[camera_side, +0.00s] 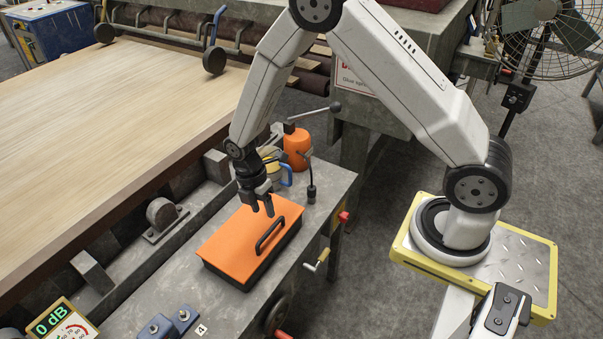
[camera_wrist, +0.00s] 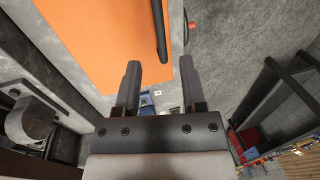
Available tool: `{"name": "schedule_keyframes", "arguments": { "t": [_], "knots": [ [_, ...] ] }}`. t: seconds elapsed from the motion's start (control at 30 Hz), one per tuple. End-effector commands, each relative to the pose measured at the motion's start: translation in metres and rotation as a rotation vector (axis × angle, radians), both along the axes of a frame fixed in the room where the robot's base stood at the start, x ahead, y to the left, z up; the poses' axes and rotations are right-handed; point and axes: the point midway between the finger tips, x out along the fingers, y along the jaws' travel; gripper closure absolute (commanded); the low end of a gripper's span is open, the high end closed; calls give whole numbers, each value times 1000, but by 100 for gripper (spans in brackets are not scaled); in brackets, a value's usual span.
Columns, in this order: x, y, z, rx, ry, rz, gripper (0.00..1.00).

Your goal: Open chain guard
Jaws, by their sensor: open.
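The chain guard (camera_side: 237,233) is an orange flat cover with dark sides, lying shut on the grey metal bench in the side view. A black bar handle (camera_side: 270,236) stands on its right part. My gripper (camera_side: 262,212) points down just above the far part of the cover, near the handle's far end. The fingers are open with nothing seen between them. In the wrist view the orange cover (camera_wrist: 105,40) fills the upper left and the handle (camera_wrist: 160,30) shows at the top, beyond my two fingertips (camera_wrist: 160,70). Whether a finger touches the cover cannot be told.
An orange container (camera_side: 297,147) and a mug with a blue handle (camera_side: 274,165) stand behind my gripper. A black upright knob (camera_side: 311,192) is to its right. A sound meter (camera_side: 62,322) and blue clamp blocks (camera_side: 172,324) are at the front. A wide veneer stack (camera_side: 100,110) lies left.

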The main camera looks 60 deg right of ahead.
Motion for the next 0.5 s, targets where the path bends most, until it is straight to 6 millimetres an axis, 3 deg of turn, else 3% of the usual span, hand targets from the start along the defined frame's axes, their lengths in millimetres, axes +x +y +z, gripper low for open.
{"name": "schedule_keyframes", "arguments": {
  "t": [0.5],
  "knots": [
    [-11, 0, -53, -1, 1, -1, 48]
  ]
}}
